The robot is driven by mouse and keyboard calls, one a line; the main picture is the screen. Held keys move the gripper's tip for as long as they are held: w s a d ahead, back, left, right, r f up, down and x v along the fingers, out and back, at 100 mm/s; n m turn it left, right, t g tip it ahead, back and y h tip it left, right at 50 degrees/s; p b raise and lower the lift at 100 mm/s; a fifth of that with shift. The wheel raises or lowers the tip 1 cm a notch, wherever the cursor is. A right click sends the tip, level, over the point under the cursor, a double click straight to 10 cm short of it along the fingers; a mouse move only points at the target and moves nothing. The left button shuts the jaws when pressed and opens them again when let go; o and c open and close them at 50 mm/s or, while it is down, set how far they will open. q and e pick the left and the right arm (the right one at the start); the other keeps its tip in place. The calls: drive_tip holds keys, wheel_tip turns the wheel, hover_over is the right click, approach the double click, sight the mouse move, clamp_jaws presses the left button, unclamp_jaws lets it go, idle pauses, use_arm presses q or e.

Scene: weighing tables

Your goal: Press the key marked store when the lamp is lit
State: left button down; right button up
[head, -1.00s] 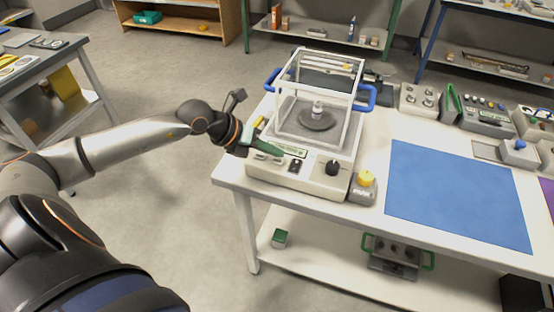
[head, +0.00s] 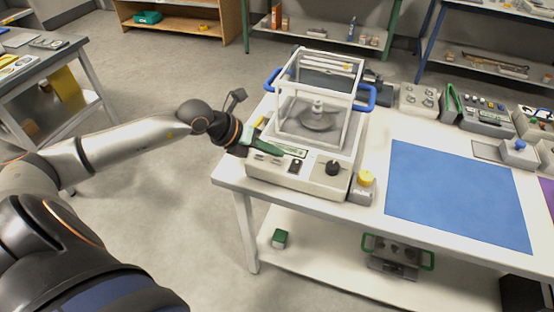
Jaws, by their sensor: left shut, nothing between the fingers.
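The balance (head: 320,182) stands at the left end of the white table. It has a clear draught shield (head: 356,118) with blue side handles. A small metal weight (head: 318,106) stands on the round pan (head: 322,123) inside. The front panel carries a display (head: 296,152), small keys (head: 262,158), a black switch (head: 294,166) and a black knob (head: 333,168). Key markings are too small to read, and I cannot make out a lit lamp. My left gripper (head: 278,150) is shut and empty, over the panel's left part beside the display; contact is unclear. My right gripper is out of view.
A grey box with a yellow button (head: 366,179) stands right of the balance. A blue mat (head: 460,195) covers the table's middle. Several instruments, including a box with knobs (head: 419,99), line the back.

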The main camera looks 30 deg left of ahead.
sight(273, 164)
use_arm(q)
drive_tip(key=shift+f, duration=0.1)
drive_tip(key=shift+f+b, duration=0.35)
drive_tip(key=shift+f+b, duration=0.35)
drive_tip(key=shift+f, duration=0.05)
idle(0.6)
idle(0.3)
drive_tip(key=shift+r+p, duration=0.6)
drive_tip(key=shift+r, duration=0.2)
drive_tip(key=shift+r+p, duration=1.85)
drive_tip(key=shift+r, duration=0.75)
drive_tip(key=shift+f, duration=0.1)
